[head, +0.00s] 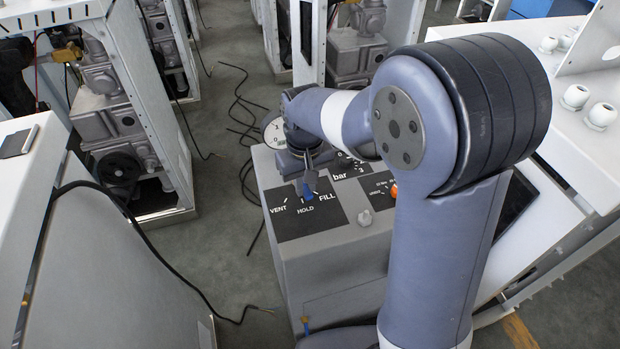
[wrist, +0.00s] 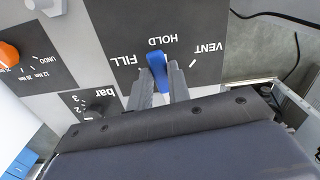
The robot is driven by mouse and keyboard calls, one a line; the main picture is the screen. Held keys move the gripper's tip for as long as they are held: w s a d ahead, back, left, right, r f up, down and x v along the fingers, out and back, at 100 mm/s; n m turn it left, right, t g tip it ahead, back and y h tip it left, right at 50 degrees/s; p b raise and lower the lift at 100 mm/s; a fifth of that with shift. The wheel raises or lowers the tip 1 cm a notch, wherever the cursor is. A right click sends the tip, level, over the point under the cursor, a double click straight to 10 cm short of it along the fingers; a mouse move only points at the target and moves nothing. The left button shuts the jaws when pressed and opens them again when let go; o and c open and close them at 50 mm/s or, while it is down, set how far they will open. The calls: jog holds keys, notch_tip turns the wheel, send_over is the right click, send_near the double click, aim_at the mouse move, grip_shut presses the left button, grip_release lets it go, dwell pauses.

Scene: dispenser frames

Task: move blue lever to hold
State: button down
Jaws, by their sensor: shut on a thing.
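The blue lever (head: 307,192) stands on a black panel (head: 290,221) marked VENT, HOLD and FILL, on top of a grey box. In the wrist view the lever (wrist: 156,64) shows upside down with its labels. Its far end lies close to the HOLD mark, slightly toward the FILL side. My gripper (wrist: 158,76) is shut on the lever, with one grey finger on each side of it. In the head view my gripper (head: 308,180) comes down over the lever from behind, and the lever's base is partly hidden.
A black bar dial (head: 346,163) and an orange knob (head: 394,191) sit on the same box, beside the lever panel. A round gauge (head: 275,133) stands at its back edge. White cabinets flank the box, and cables lie on the floor to the left.

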jog(key=shift+s+a+m, duration=0.1)
jog(key=shift+a+m, duration=0.25)
jog(key=shift+m, duration=0.35)
jog(key=c, duration=1.3)
grip_release()
notch_tip(320, 180, up, 11)
jog(key=shift+f+p, duration=0.1)
jog(key=shift+p, duration=0.2)
